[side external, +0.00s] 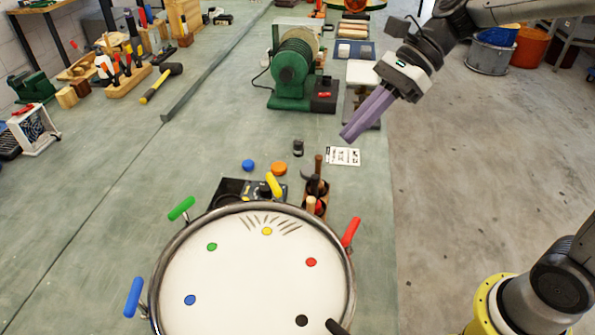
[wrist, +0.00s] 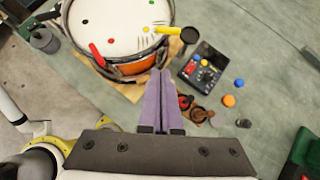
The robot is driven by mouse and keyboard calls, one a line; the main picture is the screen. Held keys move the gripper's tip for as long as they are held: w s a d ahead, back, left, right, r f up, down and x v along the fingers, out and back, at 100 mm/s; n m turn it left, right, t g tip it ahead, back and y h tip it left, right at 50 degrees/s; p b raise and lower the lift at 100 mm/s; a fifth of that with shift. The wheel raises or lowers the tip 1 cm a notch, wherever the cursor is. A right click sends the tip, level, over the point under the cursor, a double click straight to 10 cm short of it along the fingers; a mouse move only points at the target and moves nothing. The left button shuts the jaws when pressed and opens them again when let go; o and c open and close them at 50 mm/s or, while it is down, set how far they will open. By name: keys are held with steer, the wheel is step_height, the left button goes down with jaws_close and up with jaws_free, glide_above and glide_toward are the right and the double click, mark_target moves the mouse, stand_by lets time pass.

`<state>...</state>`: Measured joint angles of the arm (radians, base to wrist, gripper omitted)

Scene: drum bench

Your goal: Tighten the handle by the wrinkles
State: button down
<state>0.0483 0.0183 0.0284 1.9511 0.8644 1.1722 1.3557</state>
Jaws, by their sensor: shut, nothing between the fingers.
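A round drum with a white head (side external: 250,270) stands on the bench, with coloured dots and coloured handles around its rim. Dark wrinkles (side external: 272,224) fan out on the head beside the yellow dot (side external: 267,231). The yellow handle (side external: 273,184) is at the rim nearest them; it also shows in the wrist view (wrist: 168,30). The red (side external: 351,232), green (side external: 181,208), blue (side external: 133,297) and black (side external: 337,327) handles sit elsewhere around the rim. My gripper (side external: 345,136) is shut and empty, raised and apart from the drum, beyond its upper right in the side view.
A black box with knobs (wrist: 204,66) and a holder with tools (side external: 317,198) stand close to the yellow handle. Blue (side external: 248,165) and orange (side external: 279,168) discs and a printed card (side external: 343,156) lie nearby. A green machine (side external: 295,72) stands farther back.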

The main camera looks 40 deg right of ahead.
mark_target(277, 190)
steer(key=a+r+x, duration=0.2)
steer(key=x, duration=0.9)
steer(key=shift+w+a+f, duration=0.15)
steer(key=shift+a+f, duration=0.05)
steer(key=shift+a+m+t, duration=0.3)
steer(key=shift+a+m, duration=0.05)
steer(key=shift+m, duration=0.15)
steer(key=m+t, duration=0.1)
steer(key=a+m+t+h, duration=0.1)
steer(key=m, duration=0.1)
steer(key=shift+s+a+m+t, duration=0.15)
steer(key=shift+s+m+t, duration=0.15)
steer(key=shift+s, duration=0.1)
steer(key=shift+a, duration=0.15)
steer(key=shift+s+a, duration=0.1)
steer(key=shift+a, duration=0.2)
stand_by(0.4)
steer(key=shift+d, duration=0.1)
